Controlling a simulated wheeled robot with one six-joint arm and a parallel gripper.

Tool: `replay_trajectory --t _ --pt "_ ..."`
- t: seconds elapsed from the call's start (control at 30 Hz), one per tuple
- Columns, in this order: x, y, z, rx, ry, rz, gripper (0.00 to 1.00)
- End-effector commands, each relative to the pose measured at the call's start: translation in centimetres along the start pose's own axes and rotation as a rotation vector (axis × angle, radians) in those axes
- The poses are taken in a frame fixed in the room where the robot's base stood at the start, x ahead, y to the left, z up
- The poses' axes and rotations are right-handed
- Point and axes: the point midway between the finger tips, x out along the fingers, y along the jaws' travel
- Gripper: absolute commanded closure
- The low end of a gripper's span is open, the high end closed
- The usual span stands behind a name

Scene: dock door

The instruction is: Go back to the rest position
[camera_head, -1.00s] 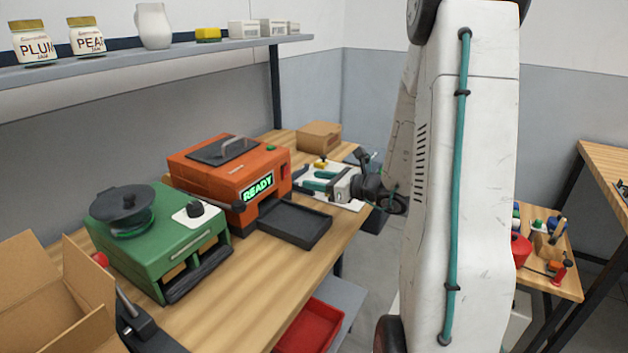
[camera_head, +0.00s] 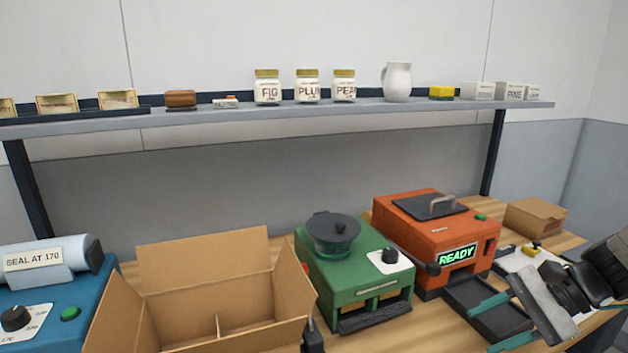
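My gripper (camera_head: 480,329) is at the lower right, in front of the orange machine. Its two teal fingers are spread apart, with nothing visible between them. They overlap the view of the dark tray (camera_head: 478,296) at the front of the orange machine; I cannot tell whether they touch it. The grey gripper body and dark wrist reach in from the right edge. The rest of my arm is out of view.
The orange machine (camera_head: 412,232) shows READY. Left of it stand a green machine (camera_head: 345,288) with a dark pot, an open cardboard box (camera_head: 200,262) and a blue sealer (camera_head: 50,310). A shelf (camera_head: 300,115) with jars and a pitcher (camera_head: 397,82) runs above the bench.

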Motion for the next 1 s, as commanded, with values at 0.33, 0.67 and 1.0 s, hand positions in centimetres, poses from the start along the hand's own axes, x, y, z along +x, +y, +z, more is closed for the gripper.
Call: replay_trajectory --t 0.33,0.67,1.0 --pt "-2.9 6.9 7.6 -0.738 0.264 0.637 0.55" --pt "-5.2 7.4 12.3 -1.129 0.461 0.787 0.55" --pt "-4.9 7.2 13.2 -1.177 0.463 0.78 0.55"
